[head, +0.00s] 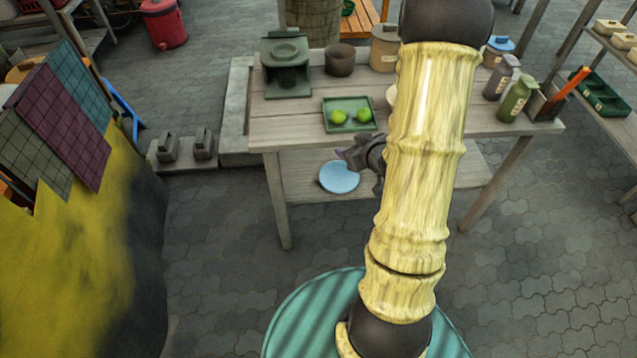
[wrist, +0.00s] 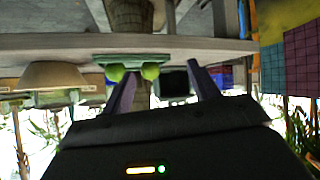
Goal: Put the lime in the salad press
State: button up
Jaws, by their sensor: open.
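Two green limes, a left one (head: 338,117) and a right one (head: 364,115), lie on a green square tray (head: 350,102) on the table. The dark green press-like device (head: 286,52), which looks like the salad press, stands behind and left of the tray. My gripper (head: 347,152) is in front of the table's near edge, apart from the limes. In the upside-down wrist view, the open fingers (wrist: 161,72) are empty, with the limes (wrist: 116,73) (wrist: 150,71) beyond them. A dark box shape there (wrist: 174,83) may be the press.
The wooden table (head: 290,130) has a dark pot (head: 339,59) and a lidded canister (head: 384,50) at the back, and bottles (head: 516,98) at the right. A blue plate (head: 339,177) lies on the lower shelf. My arm hides the table's middle.

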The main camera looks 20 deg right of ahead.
jog(key=s+a+r+m+g, duration=0.1)
jog(key=s+a+r+g, duration=0.2)
jog(key=s+a, duration=0.3)
jog(key=s+a+r+m+g, duration=0.1)
jog(key=s+a+r+g, duration=0.3)
jog(key=s+a, duration=0.3)
jog(key=a+g, duration=0.1)
jog(key=a, duration=0.1)
jog(key=shift+a, duration=0.35)
jog(key=shift+r, duration=0.1)
jog(key=c, duration=0.5)
jog(key=shift+w, duration=0.1)
